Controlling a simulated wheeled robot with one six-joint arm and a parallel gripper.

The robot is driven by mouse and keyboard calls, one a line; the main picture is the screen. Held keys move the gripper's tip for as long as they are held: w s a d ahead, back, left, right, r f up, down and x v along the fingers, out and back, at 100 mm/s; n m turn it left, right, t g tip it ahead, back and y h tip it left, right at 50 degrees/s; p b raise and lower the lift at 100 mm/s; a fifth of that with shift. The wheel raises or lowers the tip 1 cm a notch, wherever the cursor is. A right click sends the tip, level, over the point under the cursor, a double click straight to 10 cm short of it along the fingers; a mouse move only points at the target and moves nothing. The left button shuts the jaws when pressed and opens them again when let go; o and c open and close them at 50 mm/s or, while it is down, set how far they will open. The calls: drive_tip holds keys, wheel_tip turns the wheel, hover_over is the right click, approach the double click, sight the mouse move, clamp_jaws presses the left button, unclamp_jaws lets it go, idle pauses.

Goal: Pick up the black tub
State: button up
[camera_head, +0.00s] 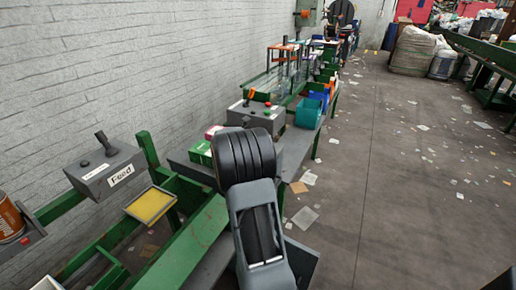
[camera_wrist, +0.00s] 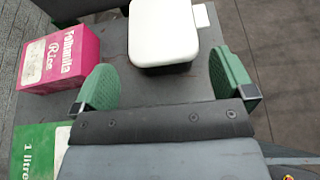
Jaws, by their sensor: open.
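A black tub with a white lid (camera_wrist: 164,32) stands on the dark belt surface (camera_wrist: 163,88) in the wrist view, at the top centre. Its dark side shows below the lid edge. My gripper (camera_wrist: 166,78) has its two green fingers spread wide and nothing between them. The tub lies just beyond the fingertips, between their lines. In the head view my arm covers this part of the belt, and I cannot make out the tub or the fingers there.
A pink rice box (camera_wrist: 60,57) lies left of my left finger, with a green carton (camera_wrist: 38,150) below it. A small white piece (camera_wrist: 202,15) touches or adjoins the tub's right side. Farther along are a button box (camera_head: 256,118) and a teal bin (camera_head: 308,113).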

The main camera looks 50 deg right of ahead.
drive_tip(key=shift+x, duration=3.15)
drive_tip(key=shift+s, duration=0.15)
drive_tip(key=c, duration=0.6)
